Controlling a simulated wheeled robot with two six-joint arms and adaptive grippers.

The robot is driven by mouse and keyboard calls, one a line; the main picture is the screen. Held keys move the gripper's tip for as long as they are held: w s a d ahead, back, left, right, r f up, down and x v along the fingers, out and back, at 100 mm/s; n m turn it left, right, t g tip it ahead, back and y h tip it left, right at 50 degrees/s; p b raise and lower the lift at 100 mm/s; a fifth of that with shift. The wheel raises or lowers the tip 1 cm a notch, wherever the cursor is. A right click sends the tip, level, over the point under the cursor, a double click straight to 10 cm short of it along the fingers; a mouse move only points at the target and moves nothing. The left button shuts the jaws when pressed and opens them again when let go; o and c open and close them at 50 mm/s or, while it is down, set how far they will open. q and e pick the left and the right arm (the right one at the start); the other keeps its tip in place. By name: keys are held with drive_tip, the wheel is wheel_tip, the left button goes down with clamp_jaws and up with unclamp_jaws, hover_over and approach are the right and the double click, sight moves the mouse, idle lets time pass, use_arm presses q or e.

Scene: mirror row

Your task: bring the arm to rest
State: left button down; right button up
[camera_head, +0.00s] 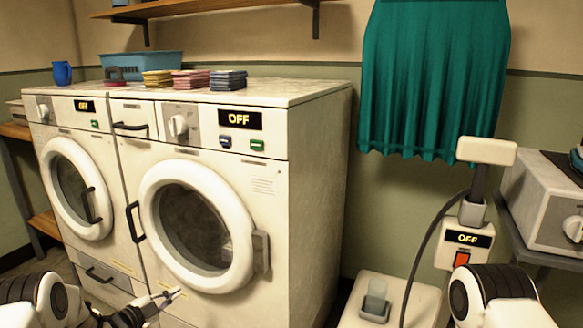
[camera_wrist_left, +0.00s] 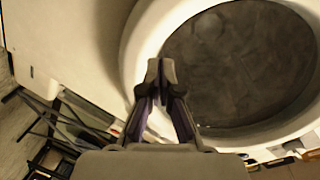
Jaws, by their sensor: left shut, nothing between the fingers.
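My left gripper (camera_head: 168,297) is low at the front of the right-hand washing machine (camera_head: 320,190), just below its round door (camera_head: 165,250). Its fingers are closed together with nothing between them. In the left wrist view the shut fingertips (camera_wrist_left: 160,70) show against the white ring of the round door (camera_wrist_left: 140,50), with the dark glass to their right. I cannot tell whether they touch the machine. Part of my right arm (camera_head: 492,297) shows at the bottom right; its gripper is out of view.
A second washing machine (camera_head: 75,185) stands at the left. Folded cloths (camera_head: 190,79), a blue basket (camera_head: 150,65) and a blue mug (camera_head: 62,73) are on top. A teal curtain (camera_head: 432,80) hangs behind. A white device with an OFF display (camera_head: 466,239) stands at the right.

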use_arm(q)
drive_tip(key=s+d+f+n+g+y, duration=0.1)
drive_tip(key=s+d+f+n+g, duration=0.3)
drive_tip(key=s+d+f, duration=0.55)
drive_tip(key=s+d+f+n+g+y, duration=0.1)
drive_tip(key=s+d+f+n, duration=0.15)
drive_tip(key=s, duration=0.45)
drive_tip(key=s+d+f+n+g+y, duration=0.1)
drive_tip(key=s+d+f+n+g, duration=0.15)
drive_tip(key=s, duration=0.35)
drive_tip(key=s+a+n+g+y, duration=0.2)
drive_tip(key=s+n+g, duration=0.2)
drive_tip(key=s, duration=1)
drive_tip(key=s+a+n+g+y, duration=0.2)
drive_tip(key=s+n+g, duration=0.15)
drive_tip(key=s, duration=0.95)
wheel_tip(320, 180, up, 28)
drive_tip(key=p, duration=2.8)
drive_tip(key=shift+w+d+t+p, duration=0.15)
drive_tip(key=shift+t+p, duration=0.15)
drive_tip(key=shift+p, duration=0.05)
drive_tip(key=shift+r, duration=0.1)
